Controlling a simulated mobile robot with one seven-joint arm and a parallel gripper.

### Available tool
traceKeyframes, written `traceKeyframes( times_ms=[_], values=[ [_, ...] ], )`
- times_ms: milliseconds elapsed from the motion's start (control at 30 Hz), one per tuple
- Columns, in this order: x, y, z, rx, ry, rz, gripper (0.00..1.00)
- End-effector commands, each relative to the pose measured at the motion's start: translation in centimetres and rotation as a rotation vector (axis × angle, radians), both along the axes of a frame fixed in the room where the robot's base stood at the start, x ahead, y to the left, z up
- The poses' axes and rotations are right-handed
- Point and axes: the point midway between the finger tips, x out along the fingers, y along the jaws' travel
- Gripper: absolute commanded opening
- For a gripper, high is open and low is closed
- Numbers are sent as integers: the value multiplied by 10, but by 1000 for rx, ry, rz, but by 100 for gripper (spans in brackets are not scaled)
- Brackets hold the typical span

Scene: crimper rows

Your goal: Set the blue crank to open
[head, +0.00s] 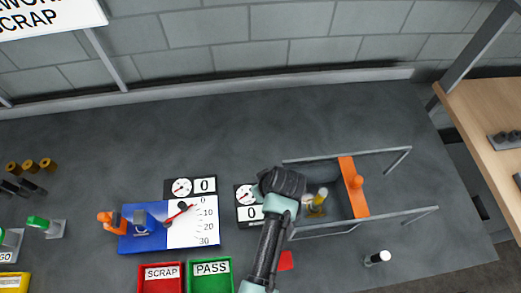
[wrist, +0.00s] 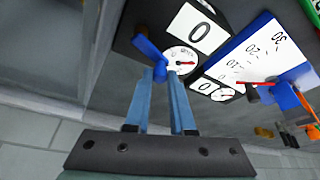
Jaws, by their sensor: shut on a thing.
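The blue crank (wrist: 147,46) shows in the wrist view on a dark box, beside a round gauge (wrist: 181,60) with a red needle. My gripper (wrist: 160,76) is shut on the end of the crank between its two blue fingers. In the head view my gripper (head: 284,184) is over the dark box beside a gauge and a 0 panel (head: 251,213). My arm hides the crank there. No open or shut marking for the crank is readable.
A blue fixture (head: 133,244) with a scale board (head: 193,229) stands to the left. Red SCRAP (head: 161,273) and green PASS (head: 212,268) bins are in front. A grey rail frame (head: 393,217) with an orange plate (head: 350,184) stands right. The back of the bench is clear.

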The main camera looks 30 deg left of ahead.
Motion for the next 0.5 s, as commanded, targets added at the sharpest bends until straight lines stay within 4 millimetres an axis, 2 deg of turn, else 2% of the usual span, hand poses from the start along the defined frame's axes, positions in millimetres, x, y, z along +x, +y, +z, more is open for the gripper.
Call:
traceKeyframes(
  times_ms=[200,233,300,500],
  values=[
    [-1,0,-1,-1,3,0,0],
    [-1,0,-1,-1,3,0,24],
    [-1,0,-1,-1,3,0,35],
    [-1,0,0,-1,2,-1,35]
  ],
)
